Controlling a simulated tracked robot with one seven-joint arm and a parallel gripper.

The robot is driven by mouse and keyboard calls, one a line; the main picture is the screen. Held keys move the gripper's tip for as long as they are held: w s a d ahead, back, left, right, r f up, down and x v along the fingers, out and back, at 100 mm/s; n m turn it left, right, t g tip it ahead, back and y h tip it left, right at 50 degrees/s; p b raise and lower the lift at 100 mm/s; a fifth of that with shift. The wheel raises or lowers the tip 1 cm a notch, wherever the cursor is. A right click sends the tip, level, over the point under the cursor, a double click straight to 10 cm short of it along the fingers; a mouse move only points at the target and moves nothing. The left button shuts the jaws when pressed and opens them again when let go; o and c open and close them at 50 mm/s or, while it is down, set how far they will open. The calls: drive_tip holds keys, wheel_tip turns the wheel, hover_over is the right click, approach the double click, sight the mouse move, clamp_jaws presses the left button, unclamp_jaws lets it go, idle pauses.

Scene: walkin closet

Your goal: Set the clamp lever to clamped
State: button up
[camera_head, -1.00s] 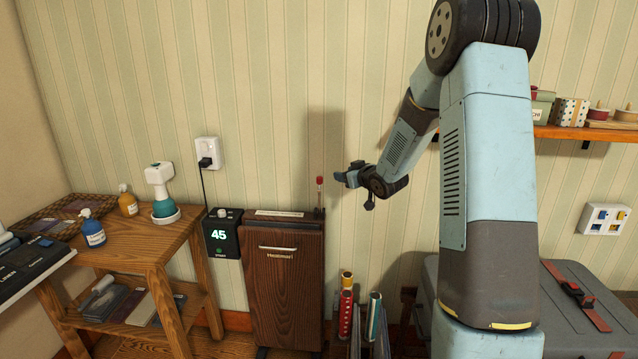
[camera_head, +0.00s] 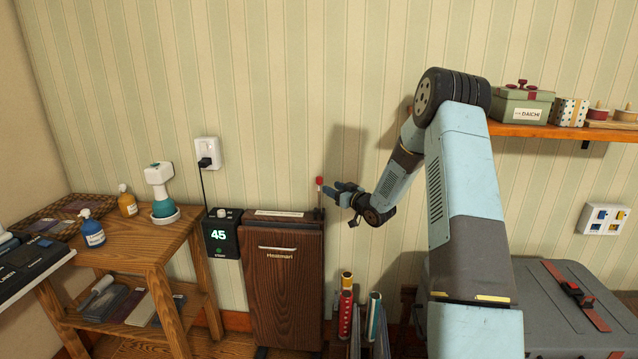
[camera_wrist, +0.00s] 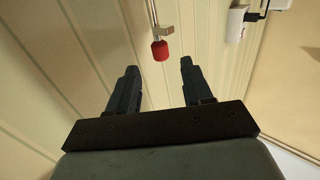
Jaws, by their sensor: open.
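The clamp lever is a thin metal rod with a red knob (camera_head: 319,181), standing upright at the right top edge of the dark wooden press (camera_head: 283,285). In the wrist view the red knob (camera_wrist: 160,50) hangs from its rod, beyond my fingertips and in line with the gap between them. My gripper (camera_head: 336,192) is open and just to the right of the lever in the head view. Its two fingers also show in the wrist view (camera_wrist: 158,80), with nothing between them. I cannot tell the exact depth gap between fingers and knob.
A wooden side table (camera_head: 150,240) with bottles stands further left. Rolled items (camera_head: 346,308) stand on the floor below my gripper. A wall shelf (camera_head: 560,130) and a grey trunk (camera_head: 545,300) are at right.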

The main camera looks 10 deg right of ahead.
sight(320, 183)
drive_tip(key=x, duration=0.8)
drive_tip(key=shift+w+a, duration=0.15)
drive_tip(key=shift+w, duration=0.25)
drive_tip(key=shift+c, duration=0.4)
clamp_jaws()
